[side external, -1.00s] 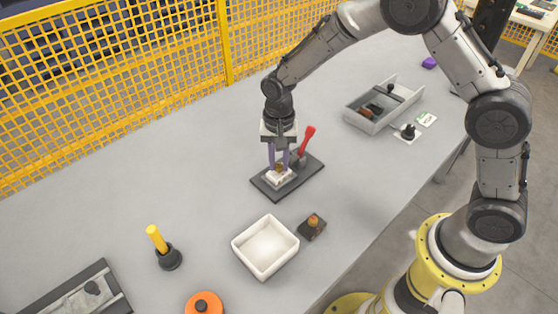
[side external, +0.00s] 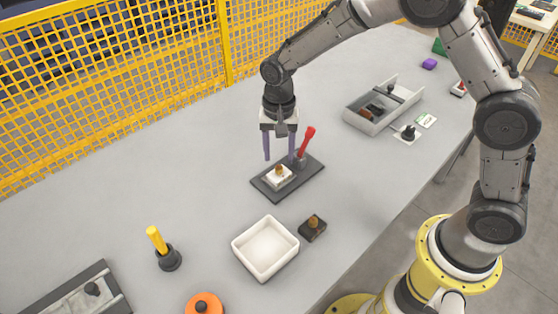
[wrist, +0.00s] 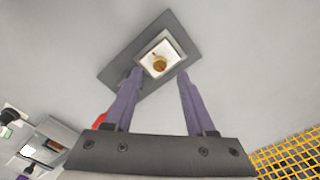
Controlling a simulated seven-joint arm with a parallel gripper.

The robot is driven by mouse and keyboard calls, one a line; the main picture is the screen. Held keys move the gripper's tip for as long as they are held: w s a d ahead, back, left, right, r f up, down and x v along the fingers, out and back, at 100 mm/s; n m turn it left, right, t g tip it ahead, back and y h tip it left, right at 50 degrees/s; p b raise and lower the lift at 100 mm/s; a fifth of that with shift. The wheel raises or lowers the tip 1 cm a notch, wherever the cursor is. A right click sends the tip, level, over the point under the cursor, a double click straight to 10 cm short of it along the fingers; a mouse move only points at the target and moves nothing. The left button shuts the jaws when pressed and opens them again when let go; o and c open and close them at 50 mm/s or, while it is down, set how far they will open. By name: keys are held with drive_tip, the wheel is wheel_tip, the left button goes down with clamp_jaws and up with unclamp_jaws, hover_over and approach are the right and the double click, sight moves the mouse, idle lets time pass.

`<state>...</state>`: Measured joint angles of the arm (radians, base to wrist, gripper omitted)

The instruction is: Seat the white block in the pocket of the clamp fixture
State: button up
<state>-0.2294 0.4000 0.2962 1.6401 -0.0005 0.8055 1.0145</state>
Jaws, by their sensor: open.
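The clamp fixture (side external: 305,176) is a dark grey plate on the table with a red-handled clamp (side external: 308,138) at its far side. The white block (side external: 271,183), with a brass-coloured knob (side external: 280,169) on top, sits on the plate at the pocket; whether it is fully down I cannot tell. In the wrist view the white block (wrist: 150,63) shows as a square framed by the pocket on the dark plate (wrist: 181,38). My gripper (side external: 279,158) is open and empty above the fixture, its two purple fingers apart and clear of the block. It also shows in the wrist view (wrist: 160,76).
A white bin (side external: 266,247) and a dark block with a brass knob (side external: 312,228) stand in front of the fixture. A grey divided tray (side external: 370,120) is at the back right. A yellow-handled tool (side external: 158,240) stands upright at left.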

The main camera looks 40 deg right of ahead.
wheel_tip(320, 180, up, 8)
drive_tip(key=f, duration=0.1)
drive_tip(key=s+d+r+n+t, duration=0.35)
drive_tip(key=s+d+r, duration=0.25)
drive_tip(key=s+r, duration=0.5)
drive_tip(key=s+d+n+t, duration=0.1)
drive_tip(key=s+d+n, duration=0.1)
drive_tip(key=s, duration=0.5)
drive_tip(key=s+d+n+t, duration=0.1)
drive_tip(key=s+d+n, duration=0.1)
drive_tip(key=s, duration=0.6)
drive_tip(key=shift+s+n, duration=0.3)
drive_tip(key=shift+n, duration=0.45)
